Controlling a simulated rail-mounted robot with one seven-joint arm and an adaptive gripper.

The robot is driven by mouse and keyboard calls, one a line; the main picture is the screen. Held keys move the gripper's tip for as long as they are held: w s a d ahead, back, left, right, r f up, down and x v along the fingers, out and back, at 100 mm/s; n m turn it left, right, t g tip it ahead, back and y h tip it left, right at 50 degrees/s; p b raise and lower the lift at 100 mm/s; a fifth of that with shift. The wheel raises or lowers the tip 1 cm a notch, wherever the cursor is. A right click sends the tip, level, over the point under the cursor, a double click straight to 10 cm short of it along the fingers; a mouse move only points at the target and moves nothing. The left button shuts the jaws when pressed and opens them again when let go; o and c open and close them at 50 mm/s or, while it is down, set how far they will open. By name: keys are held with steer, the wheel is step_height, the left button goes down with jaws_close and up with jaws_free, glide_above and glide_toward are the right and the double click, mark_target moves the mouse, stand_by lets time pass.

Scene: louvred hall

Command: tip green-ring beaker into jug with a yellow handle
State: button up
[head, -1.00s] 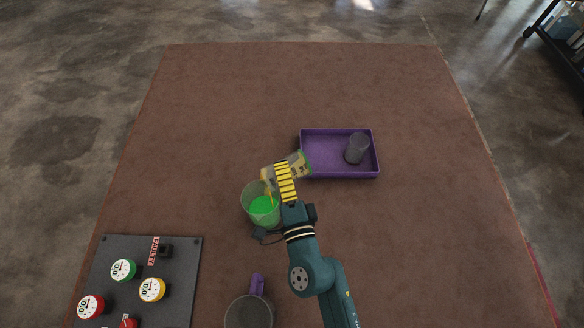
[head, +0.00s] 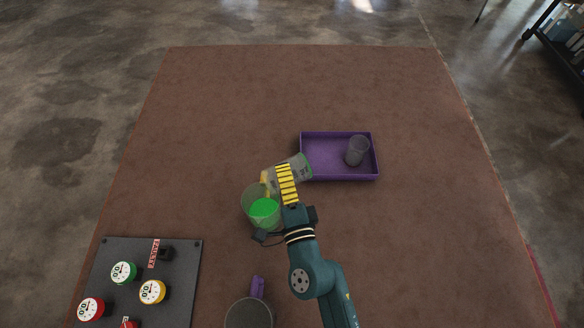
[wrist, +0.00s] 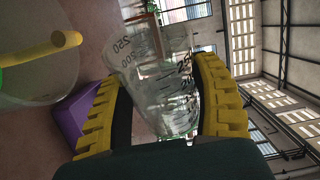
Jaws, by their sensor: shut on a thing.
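The beaker (head: 299,165) is clear glass with a faint green edge at its right end in the head view. It lies strongly tilted, its left end by the jug's upper rim. In the wrist view the beaker (wrist: 165,90) shows dark printed markings, and I see no liquid in it. My gripper (head: 281,170) is shut on the beaker, its yellow ribbed fingers on both sides of the glass. The clear jug (head: 249,204) stands on the mat with green liquid in it. Its yellow handle (head: 264,178) points up the picture; the handle (wrist: 50,48) also shows in the wrist view.
A purple tray (head: 320,155) holding a grey cup (head: 357,151) is right of the beaker. A grey vessel with a purple handle (head: 249,312) stands at the bottom edge. A dial panel (head: 185,285) is lower left. The far mat (head: 280,90) is clear.

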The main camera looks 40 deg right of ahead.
steer(key=shift+s+d+r+m+p, duration=0.1)
steer(key=shift+d+r+m+p, duration=0.15)
steer(key=shift+m+p, duration=0.6)
steer(key=shift+d+f+m+g, duration=0.2)
steer(key=shift+f+m+g, duration=0.1)
steer(key=shift+f+m, duration=0.3)
steer(key=shift+r+m+y+p, duration=0.3)
steer(key=shift+r+m+p, duration=0.35)
steer(key=shift+p, duration=0.25)
steer(key=m+p, duration=0.2)
steer(key=p, duration=0.1)
steer(key=shift+d+r+m+g+y, duration=0.2)
steer(key=shift+r+m+g+y, duration=0.1)
steer(key=shift+m+y, duration=0.1)
steer(key=shift+s+d+m+p, duration=0.1)
steer(key=shift+m+p, duration=0.5)
steer(key=shift+m, duration=0.1)
steer(key=shift+f+m+y, duration=0.2)
steer(key=shift+m+y, duration=0.1)
steer(key=shift+m, duration=0.1)
steer(key=shift+f, duration=0.2)
steer(key=shift+s+d+r+p, duration=0.1)
steer(key=shift+d+r+p, duration=0.15)
steer(key=shift+r+p, duration=0.1)
steer(key=d+m+p, duration=0.1)
steer(key=d+r+m+y+p, duration=0.1)
steer(key=d+p, duration=0.1)
steer(key=s+d+r+m+p, duration=0.1)
steer(key=shift+d+r+p, duration=0.2)
steer(key=shift+p, duration=0.15)
